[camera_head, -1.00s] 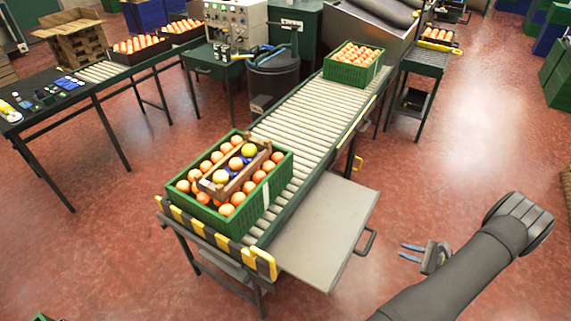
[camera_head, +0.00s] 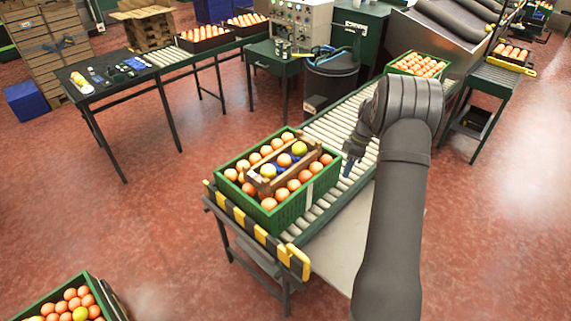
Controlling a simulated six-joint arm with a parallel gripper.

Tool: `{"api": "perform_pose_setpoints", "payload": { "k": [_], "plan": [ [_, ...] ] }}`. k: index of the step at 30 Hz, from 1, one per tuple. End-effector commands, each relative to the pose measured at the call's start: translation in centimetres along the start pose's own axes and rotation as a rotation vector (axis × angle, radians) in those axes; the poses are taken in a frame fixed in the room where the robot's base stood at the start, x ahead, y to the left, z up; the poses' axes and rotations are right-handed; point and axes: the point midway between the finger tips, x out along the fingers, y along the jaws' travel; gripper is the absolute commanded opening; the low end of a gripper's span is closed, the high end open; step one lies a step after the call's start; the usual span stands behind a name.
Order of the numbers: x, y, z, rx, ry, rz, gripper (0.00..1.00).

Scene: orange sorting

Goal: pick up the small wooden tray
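The small wooden tray (camera_head: 263,187) sits on top of the oranges in a green crate (camera_head: 285,215) at the near end of the roller conveyor. It has brown wooden sides and holds a few fruits, some yellowish, with blue showing between them. My gripper (camera_head: 347,166) is to the right of the crate, over the conveyor rollers, apart from the tray. Only its bluish fingers and part of its body show; my arm hides the rest. I cannot tell how far apart the fingers are.
A second green crate of oranges (camera_head: 418,64) stands at the conveyor's far end. Another crate (camera_head: 49,304) is at the bottom left. A grey side shelf (camera_head: 335,253) adjoins the conveyor, partly behind my arm. A dark bin (camera_head: 336,80) stands behind the conveyor.

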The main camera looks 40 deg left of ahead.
Motion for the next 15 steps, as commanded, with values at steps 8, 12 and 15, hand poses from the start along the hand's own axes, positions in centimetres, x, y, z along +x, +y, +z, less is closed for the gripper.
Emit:
{"api": "perform_pose_setpoints", "payload": {
  "k": [8,12,15],
  "plan": [
    [-6.0,-2.4,-15.1,-0.765,-0.27,0.131,0.2],
    [-7.9,-3.8,-19.5,-0.995,-0.361,0.16,0.2],
    [-8.5,-4.3,-21.0,-1.077,-0.394,0.169,0.2]
  ]
}}
